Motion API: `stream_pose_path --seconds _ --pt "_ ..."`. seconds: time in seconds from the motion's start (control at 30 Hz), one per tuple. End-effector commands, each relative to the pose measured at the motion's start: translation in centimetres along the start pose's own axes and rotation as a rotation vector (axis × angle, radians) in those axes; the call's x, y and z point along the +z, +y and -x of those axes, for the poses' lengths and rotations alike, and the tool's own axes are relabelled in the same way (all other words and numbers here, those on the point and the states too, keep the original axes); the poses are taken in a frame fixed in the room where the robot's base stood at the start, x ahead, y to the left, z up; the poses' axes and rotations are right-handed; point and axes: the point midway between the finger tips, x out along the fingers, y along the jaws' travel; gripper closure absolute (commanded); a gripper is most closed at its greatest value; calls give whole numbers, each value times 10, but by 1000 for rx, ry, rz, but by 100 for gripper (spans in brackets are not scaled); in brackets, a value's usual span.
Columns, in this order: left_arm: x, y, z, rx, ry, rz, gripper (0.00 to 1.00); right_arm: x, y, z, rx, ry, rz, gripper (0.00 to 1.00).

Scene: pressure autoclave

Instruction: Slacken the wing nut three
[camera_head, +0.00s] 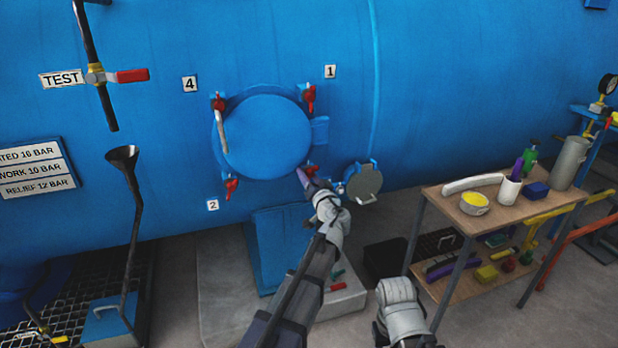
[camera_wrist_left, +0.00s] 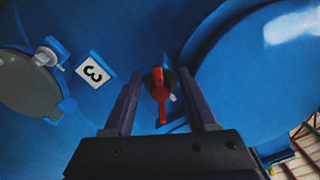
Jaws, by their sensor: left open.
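Wing nut three (camera_head: 311,169) is a red wing nut at the lower right of the round blue hatch cover (camera_head: 266,137). In the head view my left gripper (camera_head: 303,178) is at this nut and partly covers it. In the left wrist view the red wing nut (camera_wrist_left: 160,92) lies between the two open fingers of my left gripper (camera_wrist_left: 160,76), with a gap on each side. The white label 3 (camera_wrist_left: 95,67) is beside it. My right gripper is not in view.
Other red wing nuts (camera_head: 218,102) sit around the cover, which has a pale handle (camera_head: 222,131). A small round grey-faced port (camera_head: 364,182) is close to the right of my left gripper. A wooden-topped cart (camera_head: 505,220) with tools and containers stands at right.

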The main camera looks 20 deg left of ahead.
Motion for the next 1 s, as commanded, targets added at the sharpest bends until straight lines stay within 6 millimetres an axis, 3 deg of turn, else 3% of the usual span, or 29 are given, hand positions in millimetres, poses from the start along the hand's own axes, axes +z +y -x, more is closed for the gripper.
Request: stream_pose_path --seconds 0.23,0.6,1.0 --pt "0 -1 19 1 1 0 43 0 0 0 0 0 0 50" --pt "1 -1 74 1 0 0 43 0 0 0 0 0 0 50" --pt "3 0 80 0 -13 0 43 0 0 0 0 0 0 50"
